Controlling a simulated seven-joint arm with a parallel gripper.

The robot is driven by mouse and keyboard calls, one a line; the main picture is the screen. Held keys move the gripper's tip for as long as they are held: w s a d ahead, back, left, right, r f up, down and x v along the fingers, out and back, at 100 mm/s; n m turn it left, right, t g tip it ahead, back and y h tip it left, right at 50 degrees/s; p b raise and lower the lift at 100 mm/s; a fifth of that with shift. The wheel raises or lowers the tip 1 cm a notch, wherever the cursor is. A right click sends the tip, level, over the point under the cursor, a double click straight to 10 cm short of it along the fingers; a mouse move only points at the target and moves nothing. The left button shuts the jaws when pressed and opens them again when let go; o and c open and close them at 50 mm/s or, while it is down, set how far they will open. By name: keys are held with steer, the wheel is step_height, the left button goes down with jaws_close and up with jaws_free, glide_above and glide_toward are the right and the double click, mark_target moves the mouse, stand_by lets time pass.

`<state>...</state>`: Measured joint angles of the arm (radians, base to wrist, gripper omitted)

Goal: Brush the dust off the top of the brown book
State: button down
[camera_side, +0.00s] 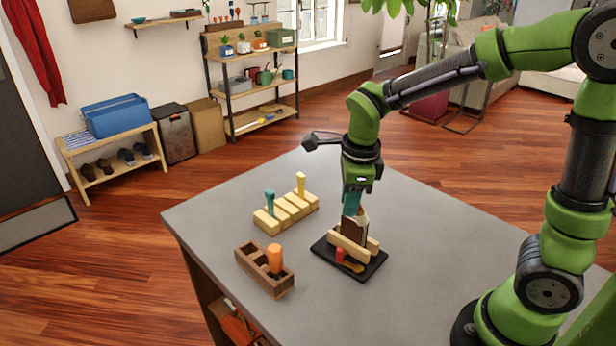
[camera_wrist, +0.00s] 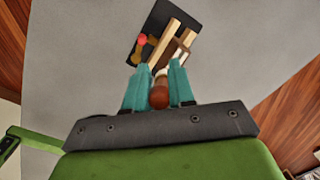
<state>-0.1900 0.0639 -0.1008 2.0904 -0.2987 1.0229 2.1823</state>
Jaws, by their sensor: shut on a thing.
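The brown book (camera_side: 354,232) stands upright between pale wooden bars (camera_side: 348,246) on a black base (camera_side: 322,245). In the wrist view the base (camera_wrist: 152,22) lies beyond my fingertips, with the book (camera_wrist: 184,45) partly between the bars. My gripper (camera_side: 352,208) points down just above the book. Its teal fingers (camera_wrist: 157,82) are shut on a brush with a rounded brown handle (camera_wrist: 158,96) and a pale end (camera_wrist: 161,72). The pale end (camera_side: 362,215) is close to the book's top; I cannot tell whether they touch. No dust can be made out.
A red piece (camera_side: 340,255) and a yellowish piece (camera_side: 354,266) lie on the base's front. A yellow slotted rack (camera_side: 286,212) holds teal-handled and yellow-handled tools. A wooden box (camera_side: 265,272) holds an orange-handled item (camera_side: 275,257). The grey tabletop (camera_side: 430,235) is clear right of the base.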

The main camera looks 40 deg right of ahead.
steer(key=shift+w, duration=2.3)
steer(key=shift+s, duration=2.3)
steer(key=shift+w, duration=2.3)
steer(key=shift+s+d, duration=0.25)
steer(key=shift+s, duration=0.9)
steer(key=shift+s+d, duration=0.25)
steer(key=shift+s, duration=0.9)
steer(key=shift+w, duration=2.3)
steer(key=shift+s+a, duration=0.15)
steer(key=shift+s, duration=1)
steer(key=shift+s+a, duration=0.1)
steer(key=shift+s, duration=1.05)
steer(key=w, duration=0.4)
steer(key=shift+w+a+f, duration=0.1)
steer(key=shift+w, duration=0.25)
